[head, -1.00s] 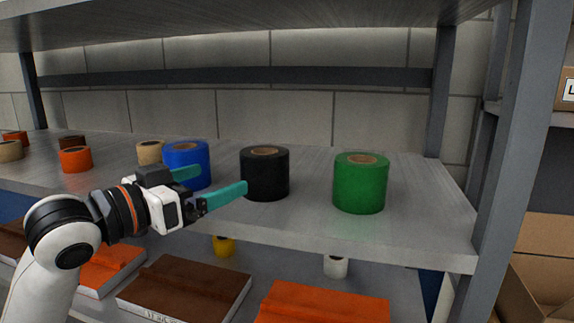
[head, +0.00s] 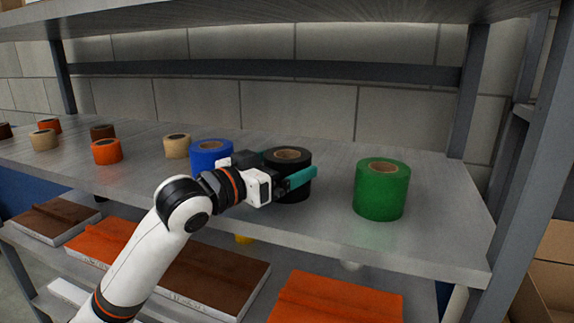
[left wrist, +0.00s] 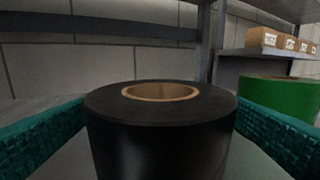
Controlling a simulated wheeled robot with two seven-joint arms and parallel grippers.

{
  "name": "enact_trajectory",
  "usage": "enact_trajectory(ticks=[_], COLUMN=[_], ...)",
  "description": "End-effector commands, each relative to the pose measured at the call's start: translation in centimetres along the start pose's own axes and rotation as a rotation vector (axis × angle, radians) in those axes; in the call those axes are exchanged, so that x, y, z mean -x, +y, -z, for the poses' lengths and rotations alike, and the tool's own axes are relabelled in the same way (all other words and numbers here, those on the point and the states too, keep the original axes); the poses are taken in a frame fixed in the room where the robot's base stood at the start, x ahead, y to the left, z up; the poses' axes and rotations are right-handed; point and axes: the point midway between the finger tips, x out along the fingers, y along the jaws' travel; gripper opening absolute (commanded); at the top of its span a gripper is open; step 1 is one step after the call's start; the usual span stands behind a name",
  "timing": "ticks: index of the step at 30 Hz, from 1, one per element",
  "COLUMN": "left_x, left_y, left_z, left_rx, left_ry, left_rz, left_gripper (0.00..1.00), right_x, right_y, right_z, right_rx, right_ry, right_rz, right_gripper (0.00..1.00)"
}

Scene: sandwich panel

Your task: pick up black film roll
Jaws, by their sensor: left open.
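The black film roll (head: 291,163) stands upright on the grey shelf, with a brown cardboard core showing on top. In the left wrist view the roll (left wrist: 160,130) fills the middle of the picture. My left gripper (head: 290,170) is open, with its teal fingers on either side of the roll. In the left wrist view a finger shows at the left and another at the right, each apart from the roll by a gap. The near finger covers part of the roll's front in the head view. My right gripper is not in view.
A blue roll (head: 211,157) stands close on the left of the black roll, partly behind my gripper. A green roll (head: 382,190) stands to the right with free shelf between. The shelf (head: 440,220) has a front edge below my arm, an upper shelf (head: 270,20) above and a post (head: 515,150) at right.

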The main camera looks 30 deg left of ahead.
Motion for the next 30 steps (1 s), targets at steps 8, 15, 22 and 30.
enact_trajectory(ticks=[8, 15, 22, 30], left_x=[-1.9, -1.9, -1.8, -1.8], left_y=[0.0, 0.0, 0.0, 0.0], left_z=[0.0, 0.0, -0.1, -0.3], left_rx=[-0.001, -0.001, -0.001, -0.001], left_ry=[0.0, 0.0, -0.002, -0.003], left_rz=[0.0, 0.0, 0.0, 0.0], left_gripper=[1.0, 0.84, 0.51, 0.51], right_x=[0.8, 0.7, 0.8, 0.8], right_y=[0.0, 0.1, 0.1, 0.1], right_z=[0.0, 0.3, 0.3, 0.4], right_rx=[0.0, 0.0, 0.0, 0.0], right_ry=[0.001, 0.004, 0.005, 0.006], right_rz=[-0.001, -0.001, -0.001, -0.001], right_gripper=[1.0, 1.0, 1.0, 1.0])
